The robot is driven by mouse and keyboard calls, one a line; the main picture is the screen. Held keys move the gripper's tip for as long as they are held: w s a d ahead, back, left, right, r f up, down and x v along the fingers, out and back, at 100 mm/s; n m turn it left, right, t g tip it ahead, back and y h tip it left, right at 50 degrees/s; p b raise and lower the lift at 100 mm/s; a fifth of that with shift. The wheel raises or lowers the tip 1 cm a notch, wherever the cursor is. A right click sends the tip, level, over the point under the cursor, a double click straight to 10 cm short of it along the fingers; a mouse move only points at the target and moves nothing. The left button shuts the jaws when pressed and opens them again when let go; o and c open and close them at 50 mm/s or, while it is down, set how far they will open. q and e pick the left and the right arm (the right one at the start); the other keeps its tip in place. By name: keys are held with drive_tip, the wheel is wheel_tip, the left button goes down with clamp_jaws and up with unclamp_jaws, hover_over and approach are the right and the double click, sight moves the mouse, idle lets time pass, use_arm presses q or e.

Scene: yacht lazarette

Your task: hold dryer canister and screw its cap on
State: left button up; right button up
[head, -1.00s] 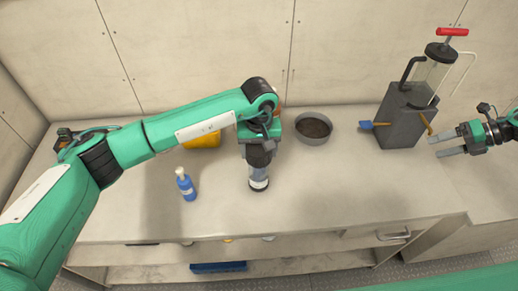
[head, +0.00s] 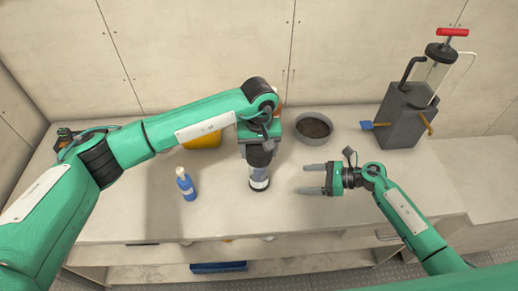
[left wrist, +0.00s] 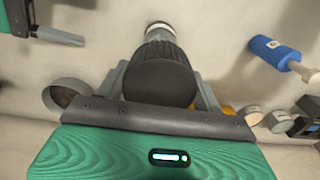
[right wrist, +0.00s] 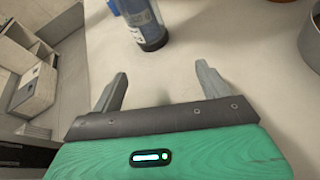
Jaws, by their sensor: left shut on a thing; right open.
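The dryer canister (head: 259,177), a clear, bluish cylinder with a white label and dark lower end, is upright on the worktop below my left gripper (head: 259,150). Its black ribbed cap (left wrist: 160,82) is between the left fingers in the left wrist view, and the gripper is shut on it. The cap sits at the canister's top; I cannot tell how far it is threaded. My right gripper (head: 312,179) is open and empty, right of the canister, fingers pointing at it. In the right wrist view the canister (right wrist: 138,22) is ahead, beyond the fingertips.
A blue bottle (head: 186,185) stands left of the canister. A grey bowl (head: 314,140) and a yellow container (head: 203,142) are behind. A grey block with a red-handled pump (head: 402,120) stands back right. The worktop's front edge is near.

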sight(262, 178)
drive_tip(key=a+n, duration=0.1)
drive_tip(key=a, duration=0.2)
drive_tip(key=a+n, duration=0.1)
drive_tip(key=a, duration=0.1)
drive_tip(key=shift+w+a+r+y, duration=0.1)
drive_tip(key=shift+a+r+y, duration=0.05)
drive_tip(key=shift+a+y, duration=0.25)
drive_tip(key=shift+x, duration=4.95)
drive_tip(key=shift+w+d, duration=0.1)
drive_tip(key=c, duration=0.8)
